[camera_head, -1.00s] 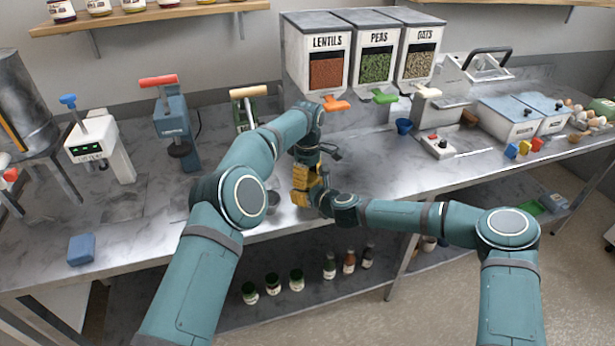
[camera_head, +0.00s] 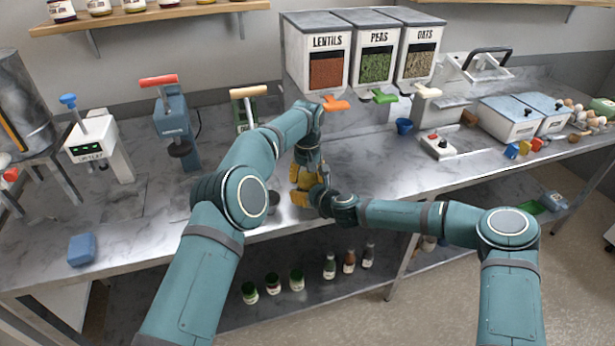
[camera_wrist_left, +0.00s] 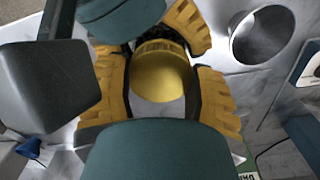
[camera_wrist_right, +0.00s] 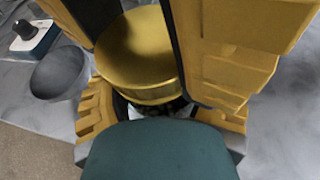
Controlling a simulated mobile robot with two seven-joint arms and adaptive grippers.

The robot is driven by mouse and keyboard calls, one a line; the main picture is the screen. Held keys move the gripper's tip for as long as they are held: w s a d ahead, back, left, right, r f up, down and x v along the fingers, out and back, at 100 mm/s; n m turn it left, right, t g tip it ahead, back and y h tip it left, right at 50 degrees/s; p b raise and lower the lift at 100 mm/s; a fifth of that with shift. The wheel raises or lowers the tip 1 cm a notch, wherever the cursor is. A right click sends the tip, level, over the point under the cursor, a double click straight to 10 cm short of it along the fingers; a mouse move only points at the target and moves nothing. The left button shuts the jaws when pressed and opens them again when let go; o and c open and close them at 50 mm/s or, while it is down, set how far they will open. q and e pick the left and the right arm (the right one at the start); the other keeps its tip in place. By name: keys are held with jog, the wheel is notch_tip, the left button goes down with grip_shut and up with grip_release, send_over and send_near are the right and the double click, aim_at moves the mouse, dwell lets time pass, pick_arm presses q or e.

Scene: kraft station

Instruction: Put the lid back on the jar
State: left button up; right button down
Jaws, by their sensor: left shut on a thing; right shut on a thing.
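A gold round lid (camera_wrist_left: 160,75) sits between the yellow fingers of my left gripper (camera_wrist_left: 163,85), which is shut on it. In the right wrist view the lid (camera_wrist_right: 137,48) lies level, directly above the jar (camera_wrist_right: 168,108), of which only a small piece shows. My right gripper (camera_wrist_right: 160,112) is shut on the jar below the lid. Lid and jar look close together or touching; I cannot tell whether the lid is seated. In the head view my left gripper (camera_head: 307,172) is just above my right gripper (camera_head: 310,198), and they hide the jar.
Both grippers are over the front edge area of the marble-look counter (camera_head: 390,178). A grey metal cup (camera_wrist_left: 262,36) stands close by in the left wrist view. Dispensers (camera_head: 326,68) stand behind.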

pick_arm(q)
jog(key=o, duration=1.3)
jog(key=shift+c, duration=0.2)
jog(key=shift+r, duration=2.25)
jog(key=shift+o, duration=0.2)
jog(key=n, duration=0.2)
jog(key=r+n, duration=0.1)
jog(key=n, duration=0.3)
jog(key=shift+w+r, duration=0.1)
jog(key=shift+r, duration=0.25)
jog(key=n, duration=0.2)
jog(key=r+n, duration=0.1)
jog(key=n, duration=0.4)
jog(key=shift+r, duration=0.4)
jog(key=shift+f, duration=4.05)
